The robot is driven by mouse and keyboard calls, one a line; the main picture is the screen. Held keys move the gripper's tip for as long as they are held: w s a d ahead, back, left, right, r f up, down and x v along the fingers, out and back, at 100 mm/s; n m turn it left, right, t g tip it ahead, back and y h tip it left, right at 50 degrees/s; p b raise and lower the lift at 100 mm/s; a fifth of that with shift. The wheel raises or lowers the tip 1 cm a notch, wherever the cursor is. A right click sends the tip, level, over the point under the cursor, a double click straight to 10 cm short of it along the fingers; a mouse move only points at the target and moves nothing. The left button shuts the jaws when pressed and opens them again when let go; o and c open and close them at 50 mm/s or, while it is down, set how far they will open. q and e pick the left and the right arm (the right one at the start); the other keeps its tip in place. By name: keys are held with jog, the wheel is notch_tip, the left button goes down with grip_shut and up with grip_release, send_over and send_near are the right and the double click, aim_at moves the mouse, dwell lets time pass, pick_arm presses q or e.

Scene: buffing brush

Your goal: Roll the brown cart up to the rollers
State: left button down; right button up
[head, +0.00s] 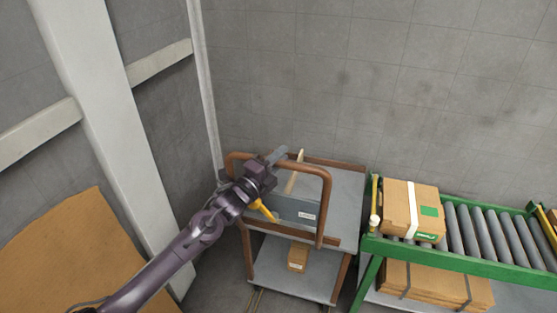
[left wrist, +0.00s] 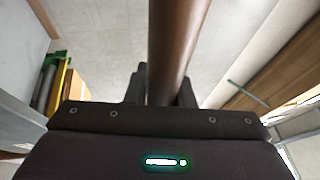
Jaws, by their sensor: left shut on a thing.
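The brown cart (head: 345,210) has a brown tube frame and two grey shelves. It stands in the middle of the head view, just left of the green-framed rollers (head: 487,230). Its right edge looks close to the frame's end; I cannot tell whether they touch. My left gripper (head: 264,170) is shut on the cart's brown handle bar (head: 318,168) at the near left side. In the left wrist view the bar (left wrist: 170,50) runs between the fingers. My right gripper is not in view.
A grey bin (head: 297,209) sits on the cart's top shelf and a small carton (head: 298,257) on the lower one. A taped box (head: 410,209) rests at the rollers' left end. Flat cardboard (head: 425,285) lies beneath. A white column (head: 110,130) and grey walls stand left and behind.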

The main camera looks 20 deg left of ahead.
pick_arm(q)
jog(key=shift+a+r, duration=0.15)
jog(key=c, duration=1.6)
grip_release()
jog(key=shift+w, duration=0.1)
jog(key=o, duration=0.3)
jog(key=shift+w+f, duration=0.2)
jog(key=shift+o, duration=0.2)
jog(key=shift+s, duration=0.2)
jog(key=b+v, duration=0.1)
jog(key=v, duration=0.6)
jog(key=shift+s, duration=0.2)
jog(key=shift+f, duration=0.1)
